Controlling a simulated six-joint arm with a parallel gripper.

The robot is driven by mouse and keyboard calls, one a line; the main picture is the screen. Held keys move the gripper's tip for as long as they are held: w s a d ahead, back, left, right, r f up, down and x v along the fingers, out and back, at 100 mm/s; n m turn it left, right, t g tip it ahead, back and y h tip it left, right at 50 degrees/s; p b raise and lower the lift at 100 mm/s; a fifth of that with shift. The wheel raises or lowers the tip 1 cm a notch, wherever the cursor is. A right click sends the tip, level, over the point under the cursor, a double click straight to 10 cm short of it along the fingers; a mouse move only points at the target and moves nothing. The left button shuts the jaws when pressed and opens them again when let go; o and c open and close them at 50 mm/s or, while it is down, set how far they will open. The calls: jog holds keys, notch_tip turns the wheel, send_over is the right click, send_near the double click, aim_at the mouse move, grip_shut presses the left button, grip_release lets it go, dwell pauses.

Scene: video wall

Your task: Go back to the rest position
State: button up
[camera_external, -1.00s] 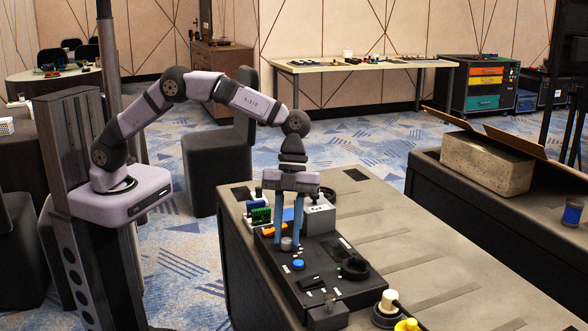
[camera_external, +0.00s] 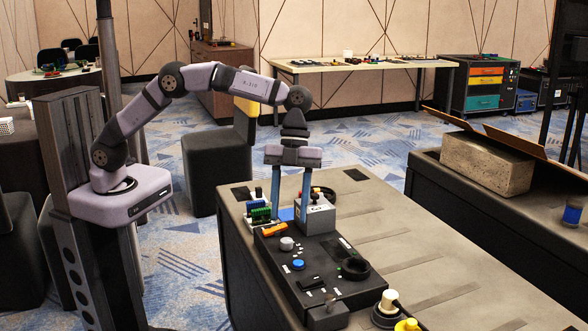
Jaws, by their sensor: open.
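My gripper (camera_external: 290,192) points down over the far end of the black control panel (camera_external: 318,262), with its two long blue fingers apart and nothing seen between them. Its right finger overlaps the grey box (camera_external: 317,214) in the picture; I cannot tell if they touch. The panel carries a grey knob (camera_external: 286,243), a blue button (camera_external: 298,264), an orange piece (camera_external: 274,230) and a black ring (camera_external: 355,268). My arm reaches across from its base at the left.
A white-topped knob (camera_external: 387,303) and a yellow knob (camera_external: 407,325) are at the near end of the table (camera_external: 420,255). The table's right side is mostly clear. A stone-like block (camera_external: 487,163) lies on the right-hand bench.

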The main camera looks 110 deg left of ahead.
jog(key=shift+v, duration=0.8)
jog(key=s+d+f+n+y, duration=0.1)
jog(key=s+d+f+n, duration=0.3)
jog(key=s, duration=0.6)
jog(key=s+a+f+n+g+y, duration=0.1)
jog(key=s+f+n+y, duration=0.1)
jog(key=s+n, duration=0.6)
jog(key=s+d+f+n+y, duration=0.1)
jog(key=s+d+f+n, duration=0.15)
jog(key=s, duration=0.95)
notch_tip(320, 180, up, 14)
jog(key=n+p, duration=0.1)
jog(key=p, duration=1.4)
jog(key=shift+s+a, duration=0.3)
jog(key=shift+a, duration=0.15)
jog(key=shift+f, duration=0.15)
